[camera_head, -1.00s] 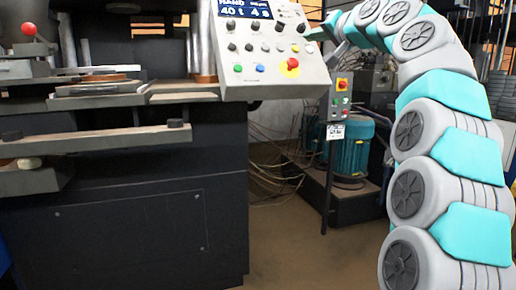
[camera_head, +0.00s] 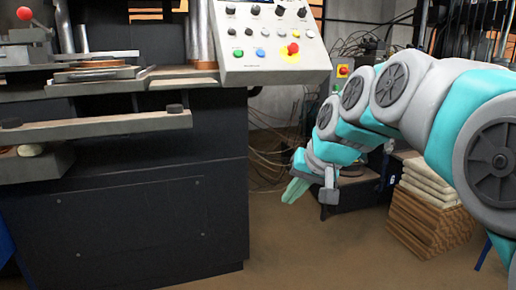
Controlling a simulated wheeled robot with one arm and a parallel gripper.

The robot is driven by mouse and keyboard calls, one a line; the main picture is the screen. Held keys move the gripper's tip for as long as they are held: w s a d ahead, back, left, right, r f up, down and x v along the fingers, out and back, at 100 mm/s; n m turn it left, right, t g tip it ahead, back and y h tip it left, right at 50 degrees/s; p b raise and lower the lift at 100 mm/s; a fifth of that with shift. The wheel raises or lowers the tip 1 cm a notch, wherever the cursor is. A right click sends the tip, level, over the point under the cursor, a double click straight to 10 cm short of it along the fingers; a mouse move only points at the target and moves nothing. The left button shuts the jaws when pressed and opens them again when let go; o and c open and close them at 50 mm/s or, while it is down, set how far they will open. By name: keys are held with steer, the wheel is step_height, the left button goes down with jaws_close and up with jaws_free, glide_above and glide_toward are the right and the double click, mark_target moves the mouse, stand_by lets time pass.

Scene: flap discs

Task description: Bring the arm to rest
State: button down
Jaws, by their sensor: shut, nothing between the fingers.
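My arm (camera_head: 430,105) reaches in from the right edge, in grey and teal segments, and slopes down to the left. My gripper (camera_head: 290,192) hangs at its end, pointing down and left over the brown floor. It is to the right of the dark press body and apart from it. Its pale green fingers look closed together, with nothing seen between them.
The press (camera_head: 130,225) fills the left side, with its control panel (camera_head: 268,40) jutting out above and left of my gripper. A stack of boards and sacks (camera_head: 430,215) stands behind the arm at right. Open floor (camera_head: 320,250) lies below the gripper.

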steer(key=s+d+f+g+h, duration=0.1)
steer(key=s+d+f+g, duration=0.1)
steer(key=s+f, duration=0.5)
steer(key=s+d+f+g+h, duration=0.1)
steer(key=s+d+f+g, duration=0.2)
steer(key=s+f, duration=0.4)
steer(key=s+d+f+g+h, duration=0.2)
steer(key=s+f, duration=0.5)
steer(key=s, duration=1)
steer(key=shift+s+d+f+n, duration=0.25)
steer(key=shift+d+f+n, duration=0.1)
steer(key=shift+d+n, duration=0.1)
